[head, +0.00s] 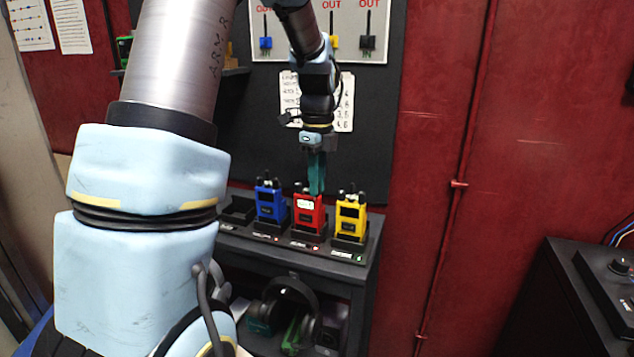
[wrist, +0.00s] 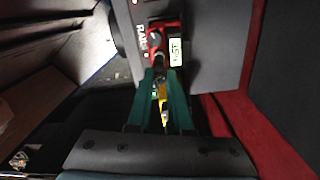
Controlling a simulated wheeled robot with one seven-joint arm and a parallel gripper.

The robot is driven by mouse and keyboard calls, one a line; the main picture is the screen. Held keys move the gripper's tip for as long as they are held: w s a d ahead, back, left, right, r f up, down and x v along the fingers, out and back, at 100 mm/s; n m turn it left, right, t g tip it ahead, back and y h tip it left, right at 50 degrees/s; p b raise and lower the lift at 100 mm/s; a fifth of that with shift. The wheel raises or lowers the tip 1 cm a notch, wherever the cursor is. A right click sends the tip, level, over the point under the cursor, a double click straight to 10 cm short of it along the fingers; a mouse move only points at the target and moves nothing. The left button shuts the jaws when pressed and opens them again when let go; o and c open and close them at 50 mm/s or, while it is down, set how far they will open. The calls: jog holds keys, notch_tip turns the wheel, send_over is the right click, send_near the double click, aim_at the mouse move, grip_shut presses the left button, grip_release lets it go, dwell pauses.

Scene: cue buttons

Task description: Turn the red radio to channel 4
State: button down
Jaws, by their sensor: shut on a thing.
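The red radio (head: 309,217) stands upright in a black dock on the shelf, between the blue and yellow radios. Its top and pale screen show in the wrist view (wrist: 176,52), with a dark knob beside the screen. My gripper (head: 315,188) points down with its teal fingers at the top of the red radio. In the wrist view the fingertips (wrist: 160,74) are close together at the radio's top end, shut on a knob there. The fingers hide most of this knob, and I cannot read its channel setting.
The blue radio (head: 270,205) stands close on the left and the yellow radio (head: 350,217) close on the right. An empty-looking black dock (head: 238,212) is at the far left. Headphones (head: 291,300) are on the lower shelf. A paper chart (head: 345,105) hangs behind my wrist.

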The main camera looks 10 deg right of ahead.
jog(key=n, duration=0.4)
jog(key=shift+p, duration=0.3)
jog(key=shift+n, duration=1.6)
jog(key=c, duration=0.8)
grip_release()
jog(key=shift+r, duration=0.1)
notch_tip(320, 180, up, 11)
jog(key=b, duration=0.2)
jog(key=shift+f, duration=0.2)
